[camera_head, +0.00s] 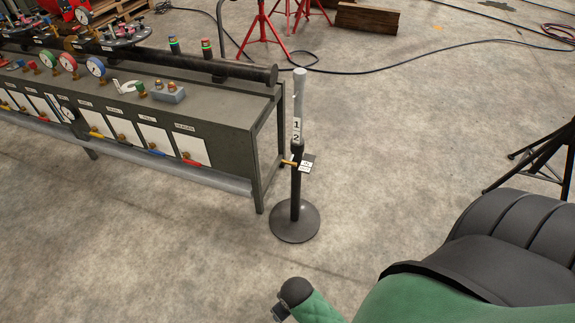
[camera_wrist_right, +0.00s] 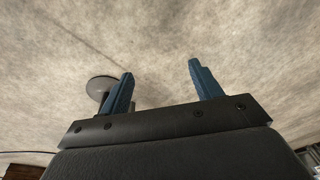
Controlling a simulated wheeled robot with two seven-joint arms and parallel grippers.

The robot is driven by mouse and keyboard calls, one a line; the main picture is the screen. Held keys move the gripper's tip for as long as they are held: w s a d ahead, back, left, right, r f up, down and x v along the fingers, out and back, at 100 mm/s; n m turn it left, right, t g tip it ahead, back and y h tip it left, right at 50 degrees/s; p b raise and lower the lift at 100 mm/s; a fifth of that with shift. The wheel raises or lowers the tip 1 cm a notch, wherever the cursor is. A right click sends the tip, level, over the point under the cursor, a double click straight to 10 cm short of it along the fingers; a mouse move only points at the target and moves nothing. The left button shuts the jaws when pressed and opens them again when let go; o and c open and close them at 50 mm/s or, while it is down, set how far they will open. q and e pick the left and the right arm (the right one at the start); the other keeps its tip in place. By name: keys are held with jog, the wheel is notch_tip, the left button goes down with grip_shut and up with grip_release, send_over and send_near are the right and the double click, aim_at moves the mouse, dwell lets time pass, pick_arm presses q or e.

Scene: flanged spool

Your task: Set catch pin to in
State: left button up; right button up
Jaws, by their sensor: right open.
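A dark post on a round base (camera_head: 295,222) stands in the head view, right of the bench end. It carries a grey upper tube (camera_head: 299,88) and plates marked 1 and 2 (camera_head: 296,129). A small orange-yellow catch pin (camera_head: 288,162) sticks out left of the post, level with a small white label plate (camera_head: 306,165). My right gripper (camera_wrist_right: 160,68) is open and empty in the right wrist view. The round base (camera_wrist_right: 100,84) shows there beyond the left finger, which partly hides the post. The pin cannot be made out in that view. My left gripper is not in view.
A long dark bench (camera_head: 225,135) with gauges, valves and white panels fills the left, its end leg close to the post. Red stands (camera_head: 264,32) and a cable (camera_head: 400,68) lie behind. A black tripod (camera_head: 555,150) is at right. Floor in front of the post is clear.

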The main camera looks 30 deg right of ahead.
aim_at(289, 162)
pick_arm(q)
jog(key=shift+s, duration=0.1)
pick_arm(e)
jog(key=shift+c, duration=0.2)
